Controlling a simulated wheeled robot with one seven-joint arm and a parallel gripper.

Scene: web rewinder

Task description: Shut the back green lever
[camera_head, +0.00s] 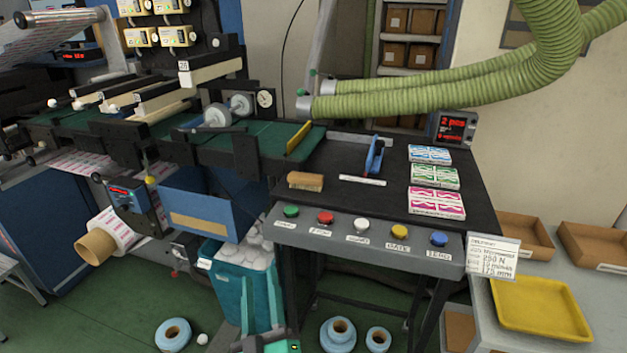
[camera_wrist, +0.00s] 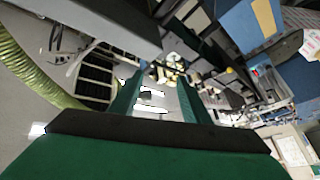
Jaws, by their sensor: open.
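Two green corrugated hoses end in grey fittings beside the black worktable. The back green lever (camera_head: 313,73) is a small green-tipped handle at the back hose's fitting (camera_head: 328,88). A second green-tipped lever (camera_head: 301,92) stands at the front hose's fitting (camera_head: 304,105). Both are too small to tell their exact positions. My gripper (camera_head: 260,288) is at the bottom of the head view, in front of the teal bin, low and far from the levers. Its two teal fingers are apart and empty, also in the wrist view (camera_wrist: 160,92). The levers cannot be made out in the wrist view.
The black worktable (camera_head: 330,200) carries a blue-handled tool (camera_head: 374,157), a cardboard piece (camera_head: 305,181) and several label packs (camera_head: 436,201). A button panel (camera_head: 367,240) runs along its front. A teal bin (camera_head: 240,275) stands left. Blue-white rolls (camera_head: 338,335) lie on the floor.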

